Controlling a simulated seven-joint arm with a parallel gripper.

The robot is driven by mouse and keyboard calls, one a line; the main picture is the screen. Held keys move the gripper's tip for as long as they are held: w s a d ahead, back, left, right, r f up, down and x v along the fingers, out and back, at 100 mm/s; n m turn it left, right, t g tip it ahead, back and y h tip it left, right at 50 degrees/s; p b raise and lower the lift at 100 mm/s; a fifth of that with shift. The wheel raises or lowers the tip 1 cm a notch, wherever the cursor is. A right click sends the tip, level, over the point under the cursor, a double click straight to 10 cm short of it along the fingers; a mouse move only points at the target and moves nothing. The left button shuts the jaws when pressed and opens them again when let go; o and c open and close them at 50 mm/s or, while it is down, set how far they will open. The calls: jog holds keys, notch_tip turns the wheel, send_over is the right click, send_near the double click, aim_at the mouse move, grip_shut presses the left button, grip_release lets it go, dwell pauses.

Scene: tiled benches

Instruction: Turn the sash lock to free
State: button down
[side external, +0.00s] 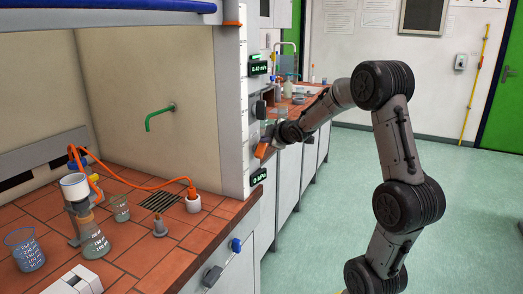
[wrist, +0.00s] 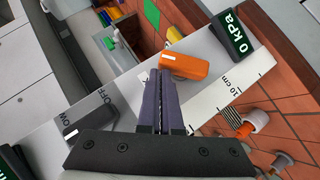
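The orange lever on the hood's side post, which looks like the sash lock (wrist: 186,66), has a small white label at its left end in the wrist view. In the side external view the orange lever (side external: 261,151) shows small at the post's front edge. My gripper (wrist: 166,73) has its two dark fingers side by side, closed with only a thin line between them and nothing seen held. The fingertips are right by the lever's lower left end; I cannot tell if they touch it. In the side external view my gripper (side external: 270,140) is largely hidden by its own wrist.
The tiled hood bench (side external: 150,250) carries beakers (side external: 25,252), a funnel flask (side external: 90,235) and an orange hose. Open floor lies right of the benches.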

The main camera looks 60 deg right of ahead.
jog(key=shift+d+f, duration=0.15)
jog(key=shift+d, duration=1.4)
dwell(1.4)
